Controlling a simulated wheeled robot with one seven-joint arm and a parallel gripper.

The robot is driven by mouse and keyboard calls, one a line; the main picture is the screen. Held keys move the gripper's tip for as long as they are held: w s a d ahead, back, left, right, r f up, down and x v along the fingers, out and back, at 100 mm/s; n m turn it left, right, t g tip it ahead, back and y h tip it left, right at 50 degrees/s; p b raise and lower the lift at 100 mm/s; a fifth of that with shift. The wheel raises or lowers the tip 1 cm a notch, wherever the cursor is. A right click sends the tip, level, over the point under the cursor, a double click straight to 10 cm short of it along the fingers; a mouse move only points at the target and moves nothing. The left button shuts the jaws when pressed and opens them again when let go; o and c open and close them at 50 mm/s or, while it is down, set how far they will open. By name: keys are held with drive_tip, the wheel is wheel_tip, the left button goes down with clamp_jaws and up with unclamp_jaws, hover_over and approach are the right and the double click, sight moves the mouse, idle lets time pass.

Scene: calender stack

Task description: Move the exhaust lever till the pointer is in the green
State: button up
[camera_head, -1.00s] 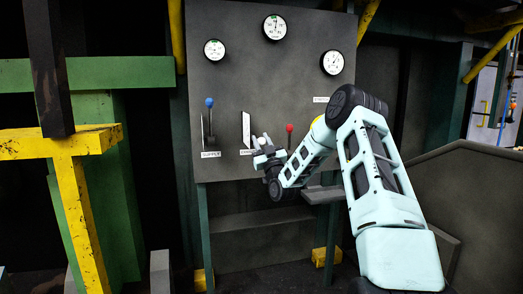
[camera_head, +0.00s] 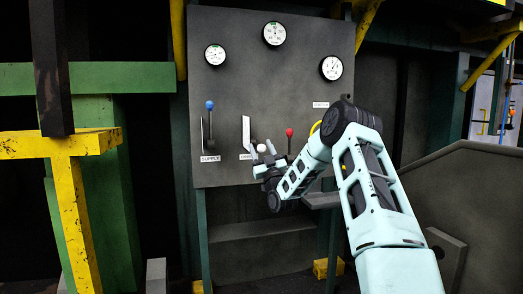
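A dark upright panel (camera_head: 235,100) carries a left lever with a blue knob (camera_head: 209,105), a right lever with a red knob (camera_head: 289,132) and a pale upright plate (camera_head: 246,131) between them. A white ball-like knob (camera_head: 262,148) shows at my gripper (camera_head: 265,160), low on the panel between the pale plate and the red knob. I cannot tell whether the fingers are around it or beside it. The left label reads SUPPLY; the middle label (camera_head: 246,157) is partly covered. Gauges are at left (camera_head: 215,54), middle (camera_head: 274,33) and right (camera_head: 331,67); their pointers are too small to read surely.
A yellow post with a beam (camera_head: 75,190) and a green frame (camera_head: 110,75) stand at left. A grey sloped housing (camera_head: 470,190) is at right. A grey ledge (camera_head: 262,230) lies below the panel. My arm covers the panel's lower right.

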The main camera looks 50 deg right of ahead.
drive_tip(key=b+v, duration=0.4)
drive_tip(key=v, duration=1.3)
drive_tip(key=shift+f, duration=0.15)
drive_tip(key=shift+s, duration=0.15)
